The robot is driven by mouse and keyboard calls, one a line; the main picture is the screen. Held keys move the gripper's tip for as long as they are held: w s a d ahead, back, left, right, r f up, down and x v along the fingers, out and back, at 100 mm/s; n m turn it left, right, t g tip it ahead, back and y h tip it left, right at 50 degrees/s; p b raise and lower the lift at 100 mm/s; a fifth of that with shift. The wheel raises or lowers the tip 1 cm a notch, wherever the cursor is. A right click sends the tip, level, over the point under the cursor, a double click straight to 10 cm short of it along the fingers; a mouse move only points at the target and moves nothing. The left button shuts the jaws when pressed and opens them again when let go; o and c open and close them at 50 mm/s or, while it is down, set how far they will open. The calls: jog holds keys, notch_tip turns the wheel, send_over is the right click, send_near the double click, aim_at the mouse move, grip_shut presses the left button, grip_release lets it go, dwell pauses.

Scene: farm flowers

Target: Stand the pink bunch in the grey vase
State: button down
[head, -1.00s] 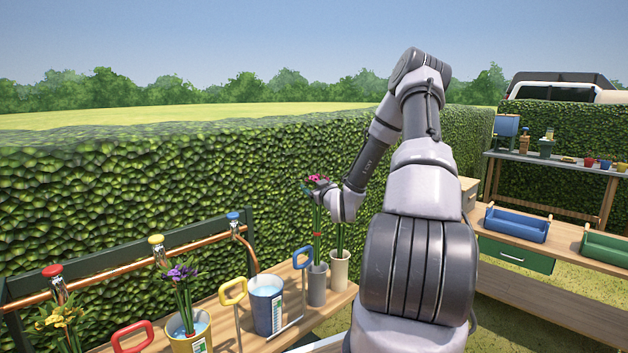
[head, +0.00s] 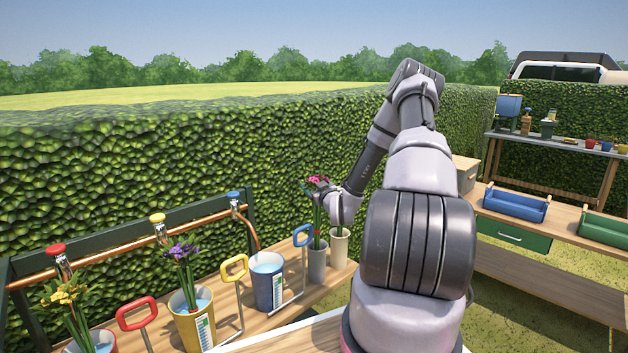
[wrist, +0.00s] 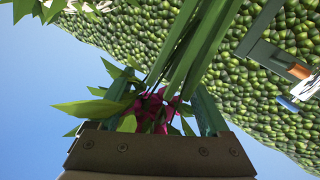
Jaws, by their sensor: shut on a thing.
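The pink bunch (head: 317,183) is upright, its green stems running down to the mouth of the grey vase (head: 317,262). The lower stem ends look to be inside the vase, though their depth is hidden. My gripper (head: 321,195) is shut on the pink bunch, just below the flower heads. In the wrist view, pink petals and leaves (wrist: 158,108) show between the fingers of my gripper (wrist: 160,118), with long green stems or leaves crossing above.
A cream vase (head: 340,247) stands close right of the grey one, under my wrist. To the left are a blue bucket (head: 267,284), a yellow bucket (head: 193,322) with purple flowers (head: 182,252), yellow flowers (head: 65,296) and upright coloured handles. A hedge stands behind.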

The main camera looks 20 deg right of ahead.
jog(key=shift+f, duration=2.9)
grip_release()
jog(key=s, duration=1)
jog(key=shift+s+a, duration=0.3)
jog(key=shift+s, duration=0.1)
